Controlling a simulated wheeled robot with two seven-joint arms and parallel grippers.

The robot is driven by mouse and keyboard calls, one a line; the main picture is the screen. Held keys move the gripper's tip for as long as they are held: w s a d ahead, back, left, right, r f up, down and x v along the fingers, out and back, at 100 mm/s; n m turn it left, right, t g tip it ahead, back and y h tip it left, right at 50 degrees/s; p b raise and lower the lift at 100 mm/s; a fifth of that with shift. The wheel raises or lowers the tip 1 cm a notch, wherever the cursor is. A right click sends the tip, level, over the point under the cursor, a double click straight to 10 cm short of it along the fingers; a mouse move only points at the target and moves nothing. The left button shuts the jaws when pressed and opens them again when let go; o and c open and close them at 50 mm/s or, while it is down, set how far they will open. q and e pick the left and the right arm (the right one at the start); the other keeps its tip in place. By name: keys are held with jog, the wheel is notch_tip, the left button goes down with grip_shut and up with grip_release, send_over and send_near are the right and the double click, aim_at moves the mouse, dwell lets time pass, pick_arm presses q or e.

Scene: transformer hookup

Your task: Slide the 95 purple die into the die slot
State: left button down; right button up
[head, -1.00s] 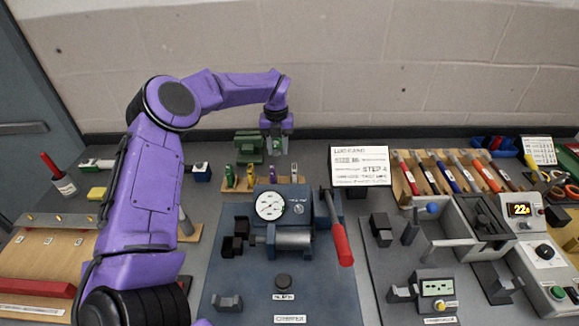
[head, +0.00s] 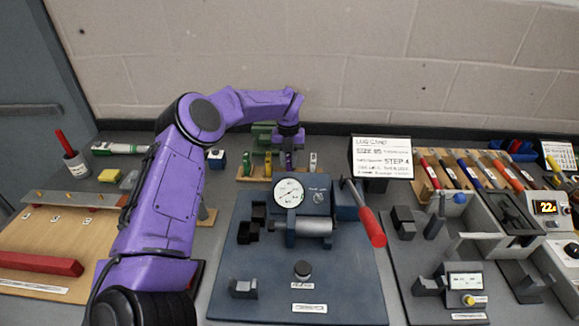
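The purple die (head: 289,164) stands in the wooden die rack (head: 255,178) behind the press, between a yellow die (head: 268,163) and a pale one (head: 312,162). My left gripper (head: 289,152) points down right at the purple die, its fingers low over the die's top. The fingers are small and overlap the die, so I cannot tell whether they are closed on it. The blue press (head: 320,205) has a round gauge and a red-handled lever (head: 370,228). Dark jaw blocks (head: 247,232) sit at its left; I cannot clearly make out the die slot. My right gripper is out of view.
A card (head: 382,157) reading step 4 stands right of the rack. A green die (head: 247,164) is at the rack's left. A tool rack (head: 430,180) and grey fixtures fill the right. The press's blue base plate (head: 345,290) is mostly clear in front.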

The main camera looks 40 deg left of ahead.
pick_arm(q)
jog(key=shift+r, duration=0.15)
jog(key=shift+d+r, duration=0.55)
jog(key=shift+d, duration=0.25)
jog(key=shift+s+a+r+p, duration=0.1)
jog(key=shift+a+r+p, duration=0.15)
jog(key=shift+a+p, duration=0.1)
jog(key=shift+a+r+p, duration=0.15)
jog(key=shift+r+p, duration=0.15)
jog(key=r, duration=0.1)
jog(key=r+p, duration=0.1)
jog(key=shift+d+r, duration=0.35)
jog(key=shift+r, duration=0.05)
jog(key=shift+r+p, duration=0.35)
jog(key=shift+p, duration=0.1)
jog(key=shift+r, duration=0.1)
jog(key=shift+a, duration=0.15)
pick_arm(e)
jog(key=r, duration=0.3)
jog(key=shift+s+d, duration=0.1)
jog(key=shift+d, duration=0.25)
